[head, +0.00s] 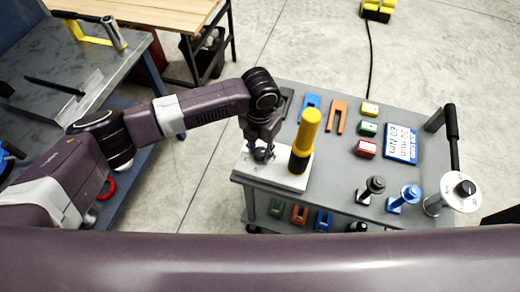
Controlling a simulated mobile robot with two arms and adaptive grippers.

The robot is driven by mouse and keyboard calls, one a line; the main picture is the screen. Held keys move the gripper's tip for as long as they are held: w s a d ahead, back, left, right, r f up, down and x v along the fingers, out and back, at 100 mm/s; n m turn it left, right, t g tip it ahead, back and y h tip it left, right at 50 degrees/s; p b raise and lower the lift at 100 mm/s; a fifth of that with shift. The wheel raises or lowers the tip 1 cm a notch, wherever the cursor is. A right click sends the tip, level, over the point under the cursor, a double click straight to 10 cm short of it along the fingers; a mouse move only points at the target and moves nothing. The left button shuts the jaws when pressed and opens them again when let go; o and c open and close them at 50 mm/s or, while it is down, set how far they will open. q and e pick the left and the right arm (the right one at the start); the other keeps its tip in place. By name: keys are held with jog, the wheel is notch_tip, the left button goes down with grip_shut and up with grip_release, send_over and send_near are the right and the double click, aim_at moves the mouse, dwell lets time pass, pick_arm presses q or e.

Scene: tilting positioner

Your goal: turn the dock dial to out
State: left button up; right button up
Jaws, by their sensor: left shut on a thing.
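The white dock plate (293,184) lies at the near left corner of the grey cart top. My left gripper (263,154) points down over the left part of this plate, its fingers shut on a small dark thing, which appears to be the dock dial. The fingers hide most of the dial, and its markings and setting cannot be read. A thick tool with a yellow body and black lower end (306,140) stands tilted on the plate, just right of the gripper. My right gripper is not in view.
The cart (335,190) also bears blue and orange forks (338,116), small coloured blocks (366,148), a blue-and-white card (401,143) and black and blue knobbed pieces (404,198). A steel workbench (60,75) stands left. Open floor lies between.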

aim_at(260, 152)
pick_arm(q)
jog(key=shift+w+r, duration=0.15)
jog(key=o, duration=1.1)
jog(key=shift+o, duration=0.3)
notch_tip(260, 152, up, 12)
